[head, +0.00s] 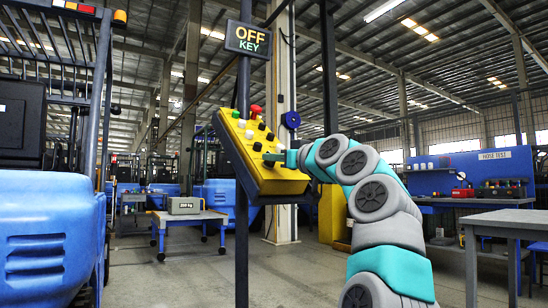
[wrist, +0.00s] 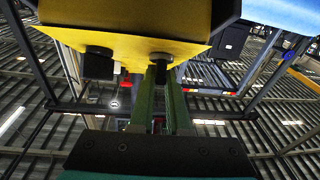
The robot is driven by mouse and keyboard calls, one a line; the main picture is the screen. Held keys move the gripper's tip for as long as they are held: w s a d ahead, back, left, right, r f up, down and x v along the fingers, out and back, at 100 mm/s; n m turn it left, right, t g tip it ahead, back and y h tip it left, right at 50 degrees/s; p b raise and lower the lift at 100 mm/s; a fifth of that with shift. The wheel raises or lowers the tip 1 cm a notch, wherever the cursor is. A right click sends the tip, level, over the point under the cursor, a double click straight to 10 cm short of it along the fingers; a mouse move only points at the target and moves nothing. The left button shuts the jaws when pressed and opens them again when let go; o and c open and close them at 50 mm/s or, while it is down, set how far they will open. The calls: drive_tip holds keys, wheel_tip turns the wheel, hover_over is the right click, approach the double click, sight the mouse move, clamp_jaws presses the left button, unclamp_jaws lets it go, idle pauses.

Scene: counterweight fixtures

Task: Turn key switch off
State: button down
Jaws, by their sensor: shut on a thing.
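The yellow control panel (head: 236,152) is mounted tilted on a dark post, with several buttons in red, white, black and green on its face. A sign (head: 248,39) above it reads "OFF KEY". My gripper (head: 281,158) reaches the panel from the right, at its lower part. In the wrist view the panel's yellow underside (wrist: 130,18) fills the top. My gripper's green fingers (wrist: 160,88) are shut on a small dark key switch (wrist: 161,57), mostly hidden between them. A second dark knob (wrist: 98,62) is left of it, apart from the fingers.
A blue forklift (head: 50,235) stands at the left. A small blue table (head: 190,217) with a grey weight box (head: 184,205) is behind the panel. A grey workbench (head: 495,222) is at the right. Floor between them is open.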

drive_tip(key=shift+r+n+g+y+p, duration=0.1)
drive_tip(key=shift+n+g+y+p, duration=0.35)
drive_tip(key=shift+n+p, duration=0.2)
drive_tip(key=shift+w+d+n+g+y+p, duration=0.1)
drive_tip(key=shift+n+g+y+p, duration=0.35)
drive_tip(key=shift+n+g+p, duration=0.15)
drive_tip(key=shift+n+p, duration=0.35)
drive_tip(key=shift+p, duration=0.1)
drive_tip(key=n+g+y+p, duration=0.1)
drive_tip(key=p, duration=0.1)
drive_tip(key=n+g+p, duration=0.1)
drive_tip(key=n+p, duration=0.1)
drive_tip(key=shift+w+d+r+g+y+p, duration=0.15)
drive_tip(key=shift+r+g+y+p, duration=0.2)
drive_tip(key=shift+r+y+p, duration=0.05)
drive_tip(key=n+g+p, duration=0.2)
drive_tip(key=p, duration=0.2)
drive_tip(key=shift+f+n+g+y, duration=0.15)
drive_tip(key=shift+n+g+y, duration=0.15)
drive_tip(key=shift+g+p, duration=0.3)
drive_tip(key=shift+p, duration=0.05)
drive_tip(key=shift+f+n, duration=0.15)
drive_tip(key=shift+n, duration=0.35)
